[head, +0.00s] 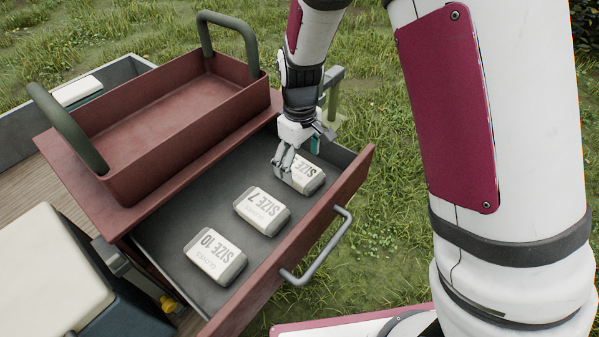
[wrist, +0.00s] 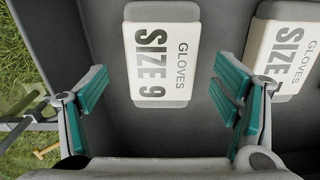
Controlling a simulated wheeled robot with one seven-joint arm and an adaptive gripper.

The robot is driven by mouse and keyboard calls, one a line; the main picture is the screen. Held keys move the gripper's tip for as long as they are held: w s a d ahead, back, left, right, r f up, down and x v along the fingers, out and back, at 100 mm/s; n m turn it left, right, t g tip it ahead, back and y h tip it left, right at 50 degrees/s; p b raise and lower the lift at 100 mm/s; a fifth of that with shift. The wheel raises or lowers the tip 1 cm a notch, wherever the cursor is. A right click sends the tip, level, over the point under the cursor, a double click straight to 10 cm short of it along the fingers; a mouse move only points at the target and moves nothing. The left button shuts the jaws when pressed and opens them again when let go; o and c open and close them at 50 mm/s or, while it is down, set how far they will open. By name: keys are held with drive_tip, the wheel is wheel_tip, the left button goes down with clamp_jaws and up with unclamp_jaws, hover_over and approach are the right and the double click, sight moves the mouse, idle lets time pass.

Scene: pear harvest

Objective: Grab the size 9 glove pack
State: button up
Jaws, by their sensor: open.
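The size 9 glove pack (wrist: 163,58) is a white pack with grey ends, lying flat in the open drawer. In the wrist view it lies between and just beyond my gripper's open fingers (wrist: 162,105), its "SIZE 9" print readable. In the head view my gripper (head: 283,165) is at the far end of the drawer and covers part of that pack (head: 308,180). The fingers are apart with nothing held between them. Whether they touch the pack is not clear.
The size 7 pack (head: 262,210) lies beside it, and the size 10 pack (head: 215,256) is nearer. The red drawer front (head: 290,262) has a grey handle (head: 318,247). A red tray (head: 165,130) with green handles stands above the drawer's back. Grass lies right of the drawer.

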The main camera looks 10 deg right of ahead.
sight(299, 169)
drive_tip(key=shift+a+f, duration=0.1)
drive_tip(key=shift+f, duration=1.45)
drive_tip(key=c, duration=1.2)
drive_tip(key=shift+c, duration=0.2)
